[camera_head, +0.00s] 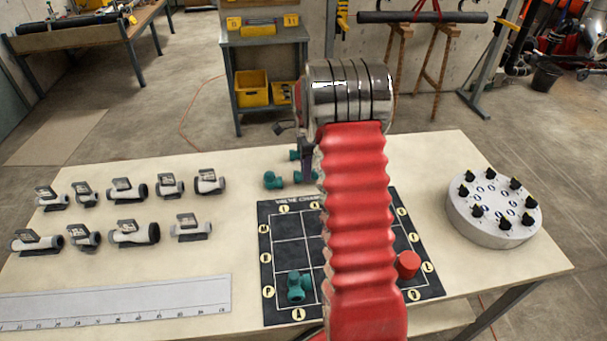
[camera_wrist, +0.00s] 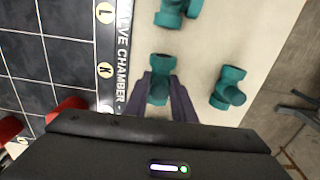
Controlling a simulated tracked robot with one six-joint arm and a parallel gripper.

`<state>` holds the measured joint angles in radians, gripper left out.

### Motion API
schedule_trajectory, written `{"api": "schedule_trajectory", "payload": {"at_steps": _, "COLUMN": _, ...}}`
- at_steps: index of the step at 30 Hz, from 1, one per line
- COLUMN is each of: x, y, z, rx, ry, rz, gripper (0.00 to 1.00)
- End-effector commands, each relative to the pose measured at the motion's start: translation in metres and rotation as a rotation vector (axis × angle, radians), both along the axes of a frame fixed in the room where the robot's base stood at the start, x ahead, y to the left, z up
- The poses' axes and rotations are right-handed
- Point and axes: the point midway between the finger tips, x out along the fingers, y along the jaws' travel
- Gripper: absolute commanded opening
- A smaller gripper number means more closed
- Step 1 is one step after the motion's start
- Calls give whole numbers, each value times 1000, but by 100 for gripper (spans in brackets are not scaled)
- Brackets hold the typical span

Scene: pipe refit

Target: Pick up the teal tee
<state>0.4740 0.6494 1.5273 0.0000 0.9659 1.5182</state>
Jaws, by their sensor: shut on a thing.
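A teal tee (camera_wrist: 159,82) sits between the fingers of my gripper (camera_wrist: 161,98) in the wrist view, and the fingers are shut on it. It is just off the edge of the dark valve chamber board (camera_wrist: 60,45), over the pale tabletop. Two more teal tees lie loose there, one at the top (camera_wrist: 178,12) and one to the right (camera_wrist: 229,88). Teal pieces (camera_head: 273,180) show left of the arm behind the board, and another teal tee (camera_head: 299,286) stands on a board square.
A red cylinder (camera_head: 408,264) stands on the board's right side.

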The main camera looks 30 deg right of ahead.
Motion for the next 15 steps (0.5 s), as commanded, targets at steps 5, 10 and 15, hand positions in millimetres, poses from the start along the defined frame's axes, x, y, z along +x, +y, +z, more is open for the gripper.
{"api": "schedule_trajectory", "payload": {"at_steps": 5, "x": 1, "y": -1, "z": 32, "rx": -2, "ry": -5, "rz": 0, "gripper": 1}}
{"api": "schedule_trajectory", "payload": {"at_steps": 10, "x": 1, "y": -1, "z": 62, "rx": -2, "ry": -5, "rz": 0, "gripper": 1}}
{"api": "schedule_trajectory", "payload": {"at_steps": 15, "x": 0, "y": 0, "z": 79, "rx": -1, "ry": -2, "rz": 0, "gripper": 1}}
